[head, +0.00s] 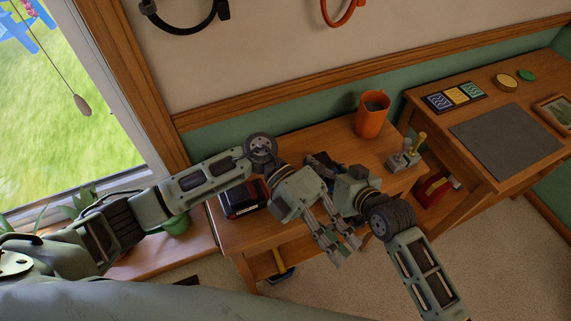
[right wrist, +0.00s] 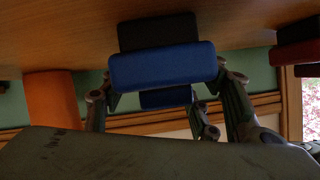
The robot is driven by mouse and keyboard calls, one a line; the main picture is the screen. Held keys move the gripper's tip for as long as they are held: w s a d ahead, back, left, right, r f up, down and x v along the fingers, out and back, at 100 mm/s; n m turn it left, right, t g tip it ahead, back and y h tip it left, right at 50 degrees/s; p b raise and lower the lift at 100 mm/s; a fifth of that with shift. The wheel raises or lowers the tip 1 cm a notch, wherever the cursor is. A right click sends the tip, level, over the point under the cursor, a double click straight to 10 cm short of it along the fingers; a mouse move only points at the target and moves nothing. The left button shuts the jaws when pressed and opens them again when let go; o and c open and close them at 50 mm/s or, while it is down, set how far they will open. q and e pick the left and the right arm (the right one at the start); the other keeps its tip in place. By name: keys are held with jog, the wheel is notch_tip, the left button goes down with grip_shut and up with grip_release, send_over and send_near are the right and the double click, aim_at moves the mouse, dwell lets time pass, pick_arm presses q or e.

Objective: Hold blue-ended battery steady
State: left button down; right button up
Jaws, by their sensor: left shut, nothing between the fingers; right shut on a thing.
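The blue-ended battery (right wrist: 163,68) fills the upper middle of the right wrist view, with a blue end towards the camera and a black body behind. My right gripper (right wrist: 165,95) is shut on it, one finger on each side. In the head view the right gripper (head: 322,170) is above the small wooden table, and the battery is hard to make out among dark parts there. My left gripper (head: 340,248) is shut and empty, just in front of and below the right one, pointing down past the table's front edge.
An orange cup (head: 372,115) stands at the back of the small table (head: 300,140). A grey device with a yellow-topped lever (head: 405,155) sits at its right end. A dark box (head: 243,200) is under my left arm. A desk with a grey mat (head: 505,141) stands right.

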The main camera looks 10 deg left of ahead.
jog(key=shift+a+f, duration=0.1)
pick_arm(q)
jog(key=w+a+m+t+y, duration=0.7)
jog(key=w+a+t, duration=0.4)
jog(key=w+a, duration=0.7)
jog(key=shift+w+a+m+t+y, duration=0.2)
jog(key=shift+w+m+t+y, duration=0.15)
jog(key=shift+w+y, duration=0.55)
jog(key=shift+w, duration=0.1)
jog(key=x, duration=1)
